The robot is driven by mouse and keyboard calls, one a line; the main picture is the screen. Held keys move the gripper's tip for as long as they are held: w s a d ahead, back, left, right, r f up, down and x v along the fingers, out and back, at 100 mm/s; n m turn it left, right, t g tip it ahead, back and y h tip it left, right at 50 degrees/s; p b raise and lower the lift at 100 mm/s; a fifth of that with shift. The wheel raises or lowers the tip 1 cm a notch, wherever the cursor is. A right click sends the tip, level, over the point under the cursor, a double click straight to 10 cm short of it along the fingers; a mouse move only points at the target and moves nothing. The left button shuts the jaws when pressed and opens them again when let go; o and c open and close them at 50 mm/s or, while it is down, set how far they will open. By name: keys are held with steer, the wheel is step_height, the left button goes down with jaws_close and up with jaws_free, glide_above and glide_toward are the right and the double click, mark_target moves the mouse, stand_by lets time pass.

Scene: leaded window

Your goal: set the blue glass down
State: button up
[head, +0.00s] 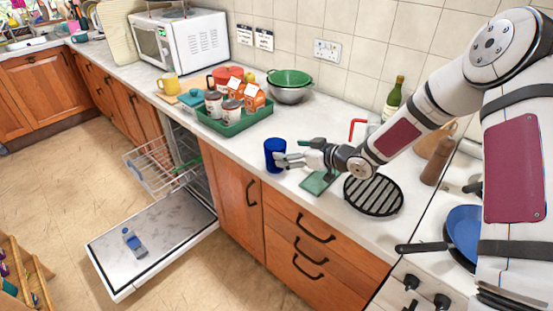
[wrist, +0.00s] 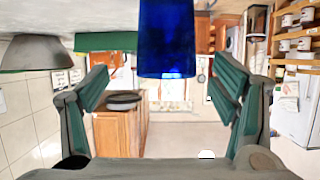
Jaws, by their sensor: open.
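The blue glass (head: 275,154) stands upright on the white counter (head: 243,150), close to its front edge, in the head view. My gripper (head: 283,160) is at the glass's right side, low and near it. The wrist view is upside down and shows the blue glass (wrist: 167,38) at the top centre, cut off by the frame edge. There my gripper (wrist: 163,82) has its two fingers spread wide, with clear gaps between them and the glass. I cannot tell how far the fingertips reach past the glass.
A green tray (head: 232,128) with tins and cartons stands left of the glass. A green coaster (head: 318,182) and a black round rack (head: 373,195) lie to the right. Below left, the dishwasher door (head: 165,240) is open. A mixing bowl (head: 290,92) stands behind.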

steer(key=shift+s+a+p+x, duration=0.15)
steer(key=shift+p+x, duration=0.15)
steer(key=shift+x, duration=1.4)
steer(key=shift+s+a+p+x, duration=0.15)
steer(key=shift+p+x, duration=0.1)
steer(key=shift+x, duration=1.45)
steer(key=shift+d, duration=0.15)
steer(key=shift+c, duration=0.6)
steer(key=c, duration=1.5)
steer(key=shift+o, duration=0.2)
